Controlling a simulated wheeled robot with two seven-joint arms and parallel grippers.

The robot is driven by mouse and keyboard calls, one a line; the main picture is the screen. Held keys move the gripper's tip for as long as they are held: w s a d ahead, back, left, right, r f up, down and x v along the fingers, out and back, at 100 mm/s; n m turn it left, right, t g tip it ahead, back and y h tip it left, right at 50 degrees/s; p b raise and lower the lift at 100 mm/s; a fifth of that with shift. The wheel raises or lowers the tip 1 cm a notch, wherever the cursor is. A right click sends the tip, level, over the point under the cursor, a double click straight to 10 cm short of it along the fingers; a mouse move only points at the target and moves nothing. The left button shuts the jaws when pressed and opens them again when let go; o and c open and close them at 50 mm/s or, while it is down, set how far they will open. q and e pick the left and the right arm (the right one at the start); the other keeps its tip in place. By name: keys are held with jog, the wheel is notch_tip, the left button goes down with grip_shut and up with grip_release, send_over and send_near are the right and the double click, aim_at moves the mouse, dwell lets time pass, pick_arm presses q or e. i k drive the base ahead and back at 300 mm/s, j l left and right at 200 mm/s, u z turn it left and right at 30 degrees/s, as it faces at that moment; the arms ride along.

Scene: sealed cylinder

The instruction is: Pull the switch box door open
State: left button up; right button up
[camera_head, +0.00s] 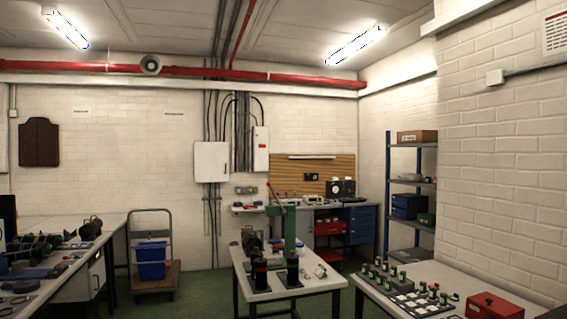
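A wide white wall box (211,162) hangs on the back brick wall, left of the middle. Its front looks shut. A narrower white box (261,148) with a small red mark hangs just to its right, a little higher. I cannot tell which of the two is the switch box. Dark cables run vertically to and between them. Neither of my grippers is in view. Both boxes are across the room, well away from me.
A table with a green press (289,225) stands in the middle, in front of the boxes. A cart with a blue bin (151,262) and a cluttered bench are at left. A table with a red box (494,306) is at right. Green floor shows between them.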

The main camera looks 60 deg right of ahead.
aim_at(211, 159)
jog(key=z, duration=1.6)
jog(key=i+u, duration=0.25)
jog(key=i, duration=0.4)
jog(key=i+u, duration=0.2)
jog(key=i, duration=2.45)
jog(key=i+z, duration=0.1)
jog(key=i, duration=0.8)
jog(key=i+z, duration=0.15)
jog(key=i, duration=0.7)
jog(key=i+j+z, duration=0.1)
jog(key=i, duration=0.8)
jog(key=i+z, duration=0.2)
jog(key=i, duration=0.3)
jog(key=i+z, duration=0.2)
jog(key=i, duration=0.3)
jog(key=i+j+z, duration=0.2)
jog(key=i, duration=0.3)
jog(key=i+j+z, duration=0.2)
jog(key=i, duration=0.3)
jog(key=i+l+z, duration=0.1)
jog(key=i, duration=0.95)
